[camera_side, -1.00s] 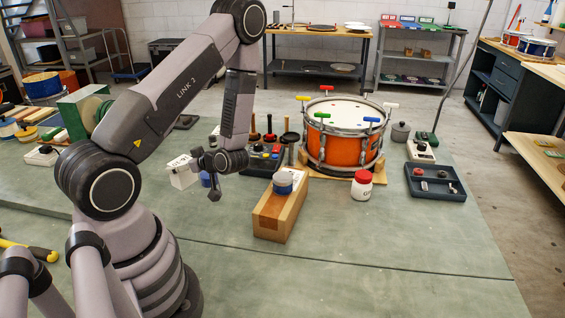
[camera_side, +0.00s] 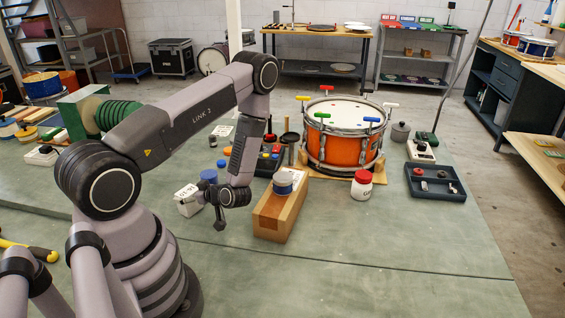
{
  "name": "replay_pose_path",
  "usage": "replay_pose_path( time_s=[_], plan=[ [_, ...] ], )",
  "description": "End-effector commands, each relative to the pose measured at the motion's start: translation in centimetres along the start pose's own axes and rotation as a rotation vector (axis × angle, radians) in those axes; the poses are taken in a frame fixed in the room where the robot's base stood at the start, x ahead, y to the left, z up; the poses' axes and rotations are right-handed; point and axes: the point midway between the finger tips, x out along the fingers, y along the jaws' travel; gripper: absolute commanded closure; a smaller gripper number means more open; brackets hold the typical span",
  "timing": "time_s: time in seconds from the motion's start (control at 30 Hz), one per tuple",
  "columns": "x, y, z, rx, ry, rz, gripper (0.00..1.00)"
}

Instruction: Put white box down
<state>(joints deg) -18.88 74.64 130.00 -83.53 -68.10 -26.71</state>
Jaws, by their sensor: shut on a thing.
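The white box (camera_side: 187,203) has dark lettering on its top and is at the left of my wrist, over the green bench. My gripper (camera_side: 199,195) is shut on the white box; its fingertips are small and partly hidden. I cannot tell whether the bottom of the box touches the bench. The box looks close to level.
A blue-capped jar (camera_side: 209,176) stands just behind my gripper. A wooden block (camera_side: 278,216) with a blue-and-white tin (camera_side: 283,182) on it is to the right. Farther right are a red-lidded jar (camera_side: 362,186), an orange drum (camera_side: 341,149) and a dark tray (camera_side: 436,190). The front bench (camera_side: 350,280) is clear.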

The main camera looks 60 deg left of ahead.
Motion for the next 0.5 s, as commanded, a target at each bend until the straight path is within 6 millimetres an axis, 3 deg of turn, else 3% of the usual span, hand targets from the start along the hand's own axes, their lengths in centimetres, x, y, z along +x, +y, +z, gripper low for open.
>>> replay_pose_path(
  time_s=[0.07,0.1,0.3,0.5],
  plan=[
    [0.08,-0.01,0.19,0.001,0.000,0.000,0.75],
    [0.11,-0.02,0.28,0.001,0.000,0.000,0.34],
    [0.09,-0.01,0.23,0.000,0.000,0.000,0.09],
    [0.09,-0.01,0.22,0.000,0.000,0.000,0.09]
  ],
)
